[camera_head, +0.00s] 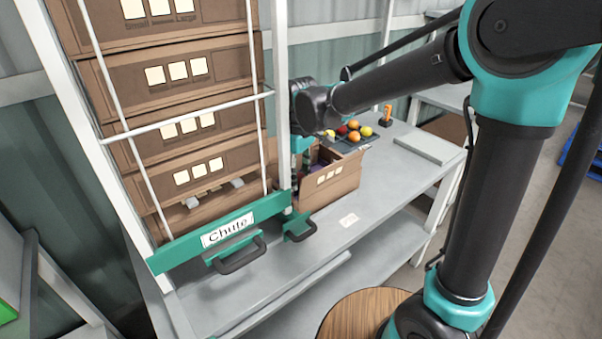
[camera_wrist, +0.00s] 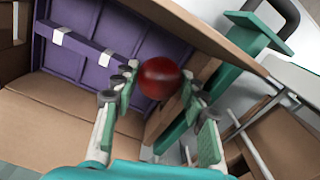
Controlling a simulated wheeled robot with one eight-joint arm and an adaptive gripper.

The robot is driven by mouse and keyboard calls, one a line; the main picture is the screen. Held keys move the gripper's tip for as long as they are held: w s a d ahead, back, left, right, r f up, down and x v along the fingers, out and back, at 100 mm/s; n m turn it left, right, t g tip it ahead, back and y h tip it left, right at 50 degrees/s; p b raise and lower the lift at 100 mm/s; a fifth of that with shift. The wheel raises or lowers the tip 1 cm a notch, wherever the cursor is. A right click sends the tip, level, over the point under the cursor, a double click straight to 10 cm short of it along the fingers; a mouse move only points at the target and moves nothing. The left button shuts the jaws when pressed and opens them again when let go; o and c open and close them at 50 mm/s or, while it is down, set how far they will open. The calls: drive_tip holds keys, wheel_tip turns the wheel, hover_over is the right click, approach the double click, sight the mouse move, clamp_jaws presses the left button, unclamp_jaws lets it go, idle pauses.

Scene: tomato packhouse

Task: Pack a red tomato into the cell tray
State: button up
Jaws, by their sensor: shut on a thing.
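My gripper (camera_wrist: 157,88) is shut on a red tomato (camera_wrist: 160,76), which sits between its fingertips in the wrist view. A purple tray (camera_wrist: 84,60) lies inside an open cardboard box (camera_wrist: 60,112), beyond and to the left of the tomato. The tomato appears above the box, near its side wall; I cannot tell the exact height. In the head view the cardboard box (camera_head: 330,186) stands on the grey bench, and only a bit of purple shows inside. My gripper and the held tomato are mostly hidden there behind the white post and the box.
A dark tray (camera_head: 361,143) behind the box holds several red, orange and yellow tomatoes (camera_head: 354,125). An orange tool (camera_head: 387,111) stands behind it. The chute (camera_head: 228,234) with stacked boxes and white posts crowds the box's left.

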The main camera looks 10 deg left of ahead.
drive_tip(key=shift+f, duration=3.05)
drive_tip(key=o, duration=0.9)
drive_tip(key=c, duration=0.4)
drive_tip(key=shift+o, duration=0.2)
drive_tip(key=shift+r, duration=3)
